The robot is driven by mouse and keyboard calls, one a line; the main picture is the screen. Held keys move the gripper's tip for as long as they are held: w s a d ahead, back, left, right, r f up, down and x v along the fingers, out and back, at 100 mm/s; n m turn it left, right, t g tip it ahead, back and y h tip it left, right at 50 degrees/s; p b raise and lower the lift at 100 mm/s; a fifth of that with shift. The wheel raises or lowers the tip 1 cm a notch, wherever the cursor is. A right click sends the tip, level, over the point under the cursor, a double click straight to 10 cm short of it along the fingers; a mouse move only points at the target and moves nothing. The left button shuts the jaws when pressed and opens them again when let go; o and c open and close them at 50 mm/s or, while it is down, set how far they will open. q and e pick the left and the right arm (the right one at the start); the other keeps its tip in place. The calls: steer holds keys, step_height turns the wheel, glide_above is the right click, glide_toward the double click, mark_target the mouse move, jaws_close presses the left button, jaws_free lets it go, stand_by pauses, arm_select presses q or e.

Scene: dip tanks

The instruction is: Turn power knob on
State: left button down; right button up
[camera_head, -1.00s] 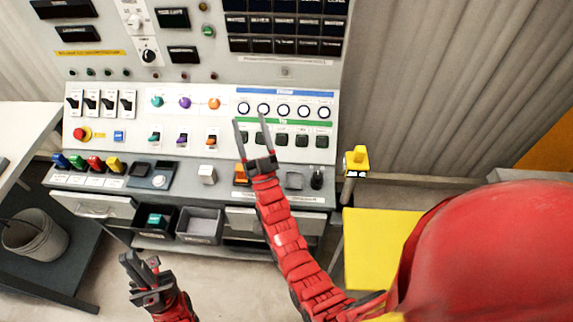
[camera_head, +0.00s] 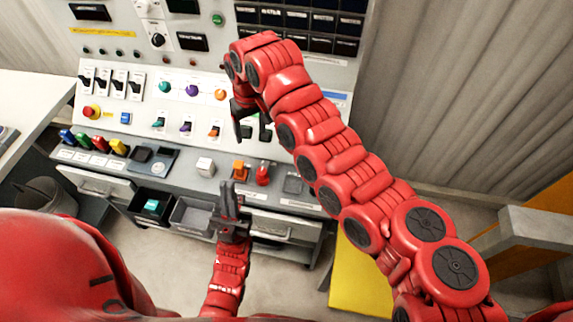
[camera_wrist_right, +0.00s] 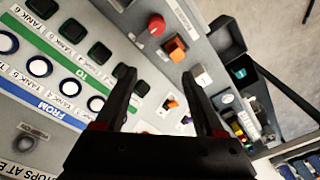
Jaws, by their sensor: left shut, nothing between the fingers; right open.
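No readable label marks the power knob. A round black knob (camera_head: 157,40) sits on the upper panel. A red knob (camera_head: 262,174) stands on the console's lower ledge beside an orange switch (camera_head: 240,171); the red knob (camera_wrist_right: 156,25) and orange switch (camera_wrist_right: 174,48) also show in the right wrist view. My right gripper (camera_head: 252,130) is open and empty, its fingers pointing down in front of the sloped panel, above the red knob. Its fingers (camera_wrist_right: 157,74) frame the panel in the wrist view. My left gripper (camera_head: 226,187) is shut and empty, pointing up before the ledge.
The sloped panel holds toggles (camera_head: 110,82) and coloured knobs (camera_head: 192,90). A white block switch (camera_head: 205,166) and coloured levers (camera_head: 92,141) line the ledge. Open bins (camera_head: 190,214) and a drawer (camera_head: 285,228) are below. My right arm hides the console's right side.

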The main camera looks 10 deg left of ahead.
steer(key=s+d, duration=0.1)
steer(key=d, duration=0.1)
steer(key=h+p, duration=0.1)
steer(key=p, duration=0.3)
glide_above(262, 171)
steer(key=shift+g, duration=0.3)
step_height(262, 171, down, 9)
steer(key=shift+s+r, duration=0.1)
steer(key=shift+s, duration=0.05)
step_height(262, 171, down, 7)
steer(key=shift+r+b, duration=0.2)
steer(key=shift+b, duration=0.15)
steer(key=shift+f, duration=0.55)
steer(key=shift+c, duration=0.3)
jaws_close()
